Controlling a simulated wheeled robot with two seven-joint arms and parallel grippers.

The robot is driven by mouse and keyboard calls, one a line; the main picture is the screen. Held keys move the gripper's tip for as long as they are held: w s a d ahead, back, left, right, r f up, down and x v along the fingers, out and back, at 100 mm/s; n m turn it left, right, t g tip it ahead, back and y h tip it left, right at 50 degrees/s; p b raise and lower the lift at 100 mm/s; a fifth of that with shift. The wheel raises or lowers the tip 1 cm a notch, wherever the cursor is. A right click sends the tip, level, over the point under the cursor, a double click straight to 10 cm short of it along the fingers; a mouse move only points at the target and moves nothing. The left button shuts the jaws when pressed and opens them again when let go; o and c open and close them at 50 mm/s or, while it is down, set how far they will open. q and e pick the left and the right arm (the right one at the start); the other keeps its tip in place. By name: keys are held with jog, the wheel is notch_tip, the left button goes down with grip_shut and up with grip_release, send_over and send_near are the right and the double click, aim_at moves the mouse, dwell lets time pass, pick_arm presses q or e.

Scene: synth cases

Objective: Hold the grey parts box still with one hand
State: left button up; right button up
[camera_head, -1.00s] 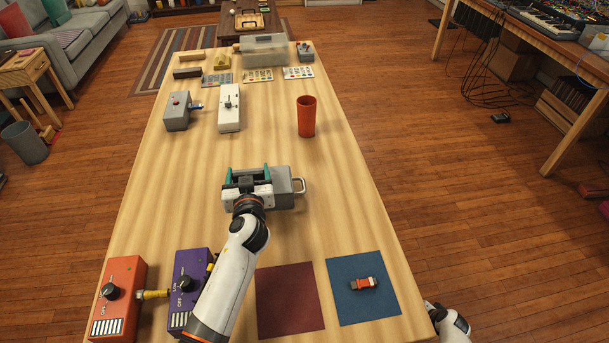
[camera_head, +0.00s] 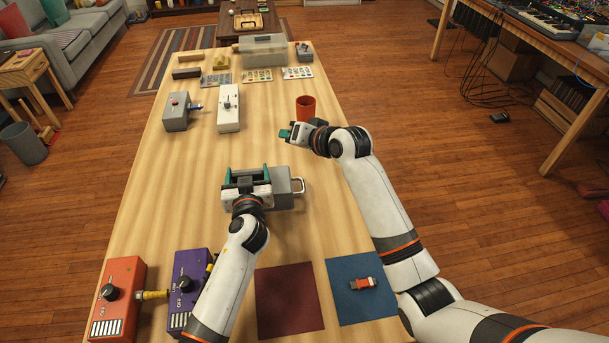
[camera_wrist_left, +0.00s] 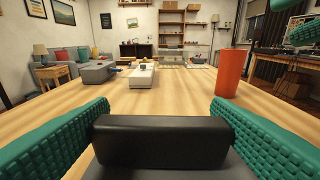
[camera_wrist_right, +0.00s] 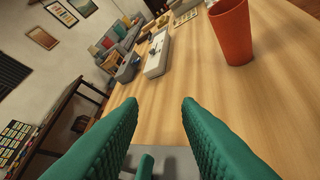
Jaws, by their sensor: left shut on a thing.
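The grey parts box (camera_head: 286,186) stands on the wooden table, with a pale loop handle at its right end. My left gripper (camera_head: 248,174) is over the left part of the box, its teal fingers on either side of a black grip (camera_wrist_left: 160,140), which shows in the left wrist view. It is shut on this grip of the box. My right gripper (camera_head: 287,133) is above the table, beyond the box and in front of the orange cup (camera_head: 306,106). Its teal fingers are apart and empty in the right wrist view (camera_wrist_right: 158,100). My left gripper hides part of the box.
Grey (camera_head: 177,112) and white (camera_head: 229,108) switch boxes stand at the back left. Orange (camera_head: 121,290) and purple (camera_head: 187,277) knob boxes stand at the front left. A dark red mat (camera_head: 290,300) and a blue mat (camera_head: 345,273) lie at the front. The table centre-left is clear.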

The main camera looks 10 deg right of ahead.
jog(key=a+r+n+g, duration=0.1)
jog(key=a+n+g, duration=0.1)
jog(key=a, duration=0.2)
jog(key=g+h, duration=0.5)
jog(key=g, duration=0.4)
send_near(303, 182)
jog(key=shift+m, duration=0.4)
jog(key=f, duration=0.7)
jog(key=shift+s+a+f, duration=0.1)
jog(key=shift+a+f, duration=0.2)
jog(key=shift+a, duration=0.1)
jog(key=shift+c, duration=0.2)
grip_shut()
